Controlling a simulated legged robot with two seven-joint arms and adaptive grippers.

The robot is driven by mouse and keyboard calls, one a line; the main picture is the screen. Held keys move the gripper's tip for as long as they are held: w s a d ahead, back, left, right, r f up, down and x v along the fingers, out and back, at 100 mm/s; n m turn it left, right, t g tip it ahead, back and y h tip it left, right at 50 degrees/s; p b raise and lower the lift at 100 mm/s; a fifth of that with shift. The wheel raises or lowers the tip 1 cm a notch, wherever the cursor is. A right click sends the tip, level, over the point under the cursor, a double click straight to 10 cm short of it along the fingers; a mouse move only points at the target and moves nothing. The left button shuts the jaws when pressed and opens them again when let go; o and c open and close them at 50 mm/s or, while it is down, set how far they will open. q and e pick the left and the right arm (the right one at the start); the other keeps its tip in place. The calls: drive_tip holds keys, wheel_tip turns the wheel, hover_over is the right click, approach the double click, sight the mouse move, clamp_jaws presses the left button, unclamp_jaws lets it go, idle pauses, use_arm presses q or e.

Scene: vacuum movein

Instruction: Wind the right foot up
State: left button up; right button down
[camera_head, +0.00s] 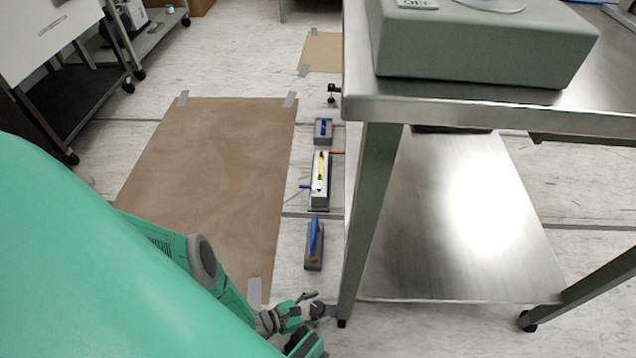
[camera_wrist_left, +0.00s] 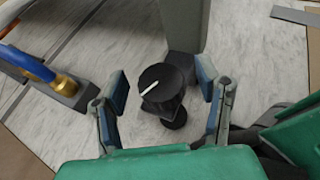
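The foot is a black round knob with a white line on top (camera_wrist_left: 162,82), on a dark stem beside a grey table leg (camera_wrist_left: 185,25) in the left wrist view. My left gripper (camera_wrist_left: 160,92) is open, with one blue-padded finger on each side of the knob. Gaps show between pads and knob, so it is not gripped. In the head view my left gripper (camera_head: 306,304) is low by the near left leg (camera_head: 370,205) of the steel table. The foot shows there only as a small dark shape. A similar black foot (camera_head: 332,92) is farther back. My right gripper is out of view.
The steel table (camera_head: 470,112) carries a grey box (camera_head: 480,50) marked OFF. A brown sheet (camera_head: 215,170) is taped to the floor.

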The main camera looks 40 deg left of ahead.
sight(317, 307)
use_arm(q)
drive_tip(key=shift+r, duration=0.1)
drive_tip(key=shift+r, duration=4.85)
